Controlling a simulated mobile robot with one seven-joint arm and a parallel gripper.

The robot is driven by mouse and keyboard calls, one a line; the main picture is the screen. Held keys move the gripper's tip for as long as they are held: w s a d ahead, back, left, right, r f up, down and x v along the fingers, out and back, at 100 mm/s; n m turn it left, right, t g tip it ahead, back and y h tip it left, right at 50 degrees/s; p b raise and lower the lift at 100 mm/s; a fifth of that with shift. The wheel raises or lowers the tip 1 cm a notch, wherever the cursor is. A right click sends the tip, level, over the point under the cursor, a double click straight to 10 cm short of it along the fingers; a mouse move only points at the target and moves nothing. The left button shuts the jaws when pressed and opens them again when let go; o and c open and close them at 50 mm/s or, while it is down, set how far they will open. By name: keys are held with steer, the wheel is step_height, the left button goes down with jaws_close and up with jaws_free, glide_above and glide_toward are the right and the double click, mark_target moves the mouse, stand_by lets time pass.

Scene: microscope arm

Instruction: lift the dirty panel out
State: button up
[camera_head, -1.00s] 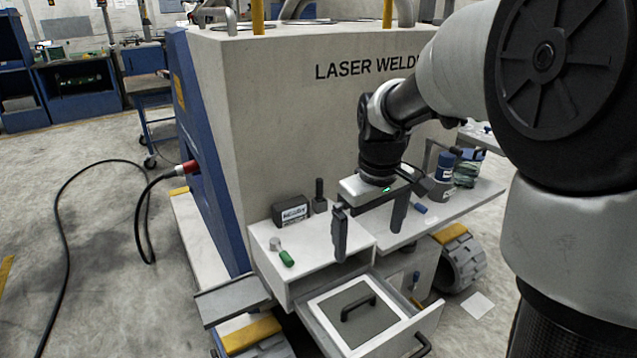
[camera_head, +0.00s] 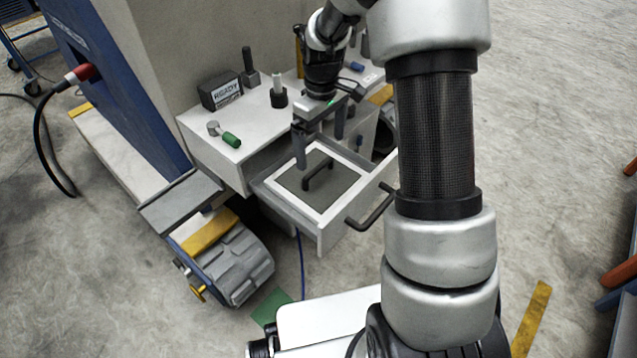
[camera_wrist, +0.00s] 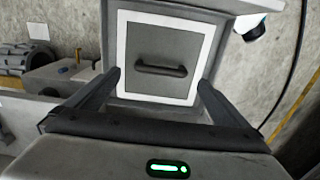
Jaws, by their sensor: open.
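The panel (camera_head: 333,190) is a grey square with a white border, lying flat in an open drawer (camera_head: 331,235). A dark bar handle (camera_head: 317,177) stands up from its middle. In the wrist view the panel (camera_wrist: 160,45) and its handle (camera_wrist: 161,69) show ahead between the fingers. My gripper (camera_head: 320,150) is open and empty, above the back part of the drawer, pointing down. In the wrist view its two fingers (camera_wrist: 158,85) stand wide apart, apart from the handle. The gap in height between fingertips and handle is hard to tell.
The drawer's own front handle (camera_head: 371,207) sticks out toward the front right. On the bench top (camera_head: 196,149) stand a dark labelled box (camera_head: 220,92), a green-handled tool (camera_head: 231,140) and a few small posts. The laser welder's tall body rises behind.

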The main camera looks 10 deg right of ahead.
mark_target(318, 166)
step_height(318, 166, down, 4)
steer(key=shift+r+b, duration=0.15)
steer(key=shift+b, duration=0.15)
steer(key=shift+w+a+f+b, duration=0.15)
steer(key=shift+f+b, duration=0.3)
steer(key=shift+f, duration=0.9)
steer(key=shift+a+f+b, duration=0.15)
steer(key=shift+f+b, duration=0.25)
steer(key=shift+f, duration=0.95)
steer(key=shift+c, duration=0.3)
steer(key=shift+r, duration=0.1)
steer(key=c, duration=0.9)
